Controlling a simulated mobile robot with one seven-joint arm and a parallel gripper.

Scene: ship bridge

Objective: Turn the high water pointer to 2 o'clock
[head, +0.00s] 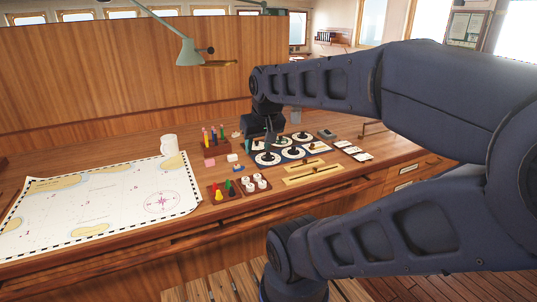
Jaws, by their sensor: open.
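A dark panel with several white round dials, each with a dark pointer, lies on the wooden desk. The front row shows a left dial (267,159), a middle dial (293,153) and a right dial (317,147). The labels are too small to read, so I cannot tell which carries the high water pointer or where it points. My gripper (269,141) is open, pointing down over the left part of the panel. It partly hides the back-row dials, and I cannot tell whether it touches a pointer.
A chart (100,205) covers the desk's left side, with a white mug (169,145) at its edge. A rack of coloured pens (215,146), trays of small pieces (224,190), brass rulers (314,173) and white cards (354,151) surround the panel. A green lamp (188,50) overhangs the desk.

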